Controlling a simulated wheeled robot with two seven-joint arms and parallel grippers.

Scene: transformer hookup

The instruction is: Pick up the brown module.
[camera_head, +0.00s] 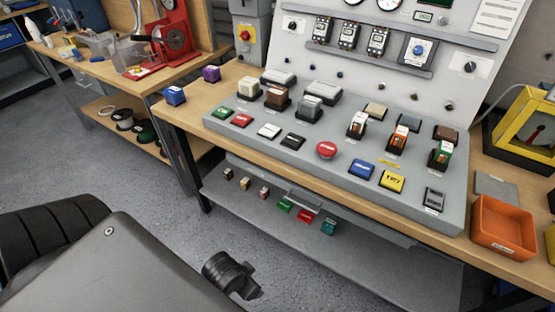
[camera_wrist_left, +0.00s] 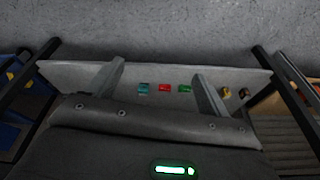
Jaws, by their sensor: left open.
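A brown module (camera_head: 277,96) sits on the grey sloped console (camera_head: 225,127), between a cream module (camera_head: 247,86) and a grey module (camera_head: 309,106). My left gripper (camera_wrist_left: 159,72) shows in the left wrist view with its two fingers wide apart and nothing between them. It faces the lower grey shelf (camera_wrist_left: 75,76), where teal (camera_wrist_left: 144,88), red (camera_wrist_left: 165,88) and green (camera_wrist_left: 185,89) blocks lie beyond the fingers. A small dark brownish block (camera_wrist_left: 244,93) is right of the right finger. In the head view the left gripper's fingers cannot be made out. My right gripper is not in view.
The console carries a red button (camera_head: 326,150) and several coloured pads. Blue (camera_head: 174,96) and purple (camera_head: 211,74) blocks stand on the bench left of it. An orange tray (camera_head: 503,229) is at the right. The floor (camera_head: 140,180) left of the bench is clear.

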